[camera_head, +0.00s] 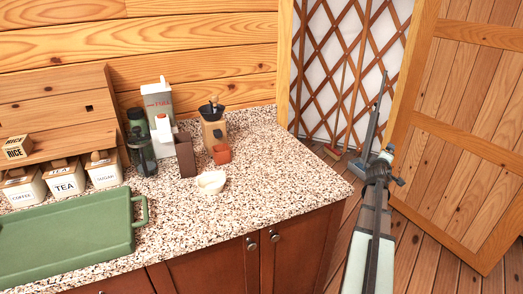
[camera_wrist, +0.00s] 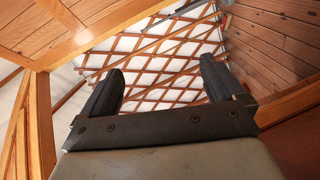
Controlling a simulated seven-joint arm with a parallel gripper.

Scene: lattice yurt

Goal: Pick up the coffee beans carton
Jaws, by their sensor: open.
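A plain dark brown upright carton (camera_head: 186,158) stands on the speckled counter, left of a small terracotta block; no label is readable on it, so I cannot be sure it is the coffee beans carton. A white container labelled COFFEE (camera_head: 22,188) stands at the far left. My gripper (camera_wrist: 160,70) is open and empty in the wrist view, its two dark fingers wide apart, facing the lattice wall. In the head view my arm is at the right, beyond the counter's right edge and well apart from the carton. The wrist view shows no carton.
A green tray (camera_head: 70,235) lies front left. The counter's right part is clear. A wooden door (camera_head: 460,130) stands right.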

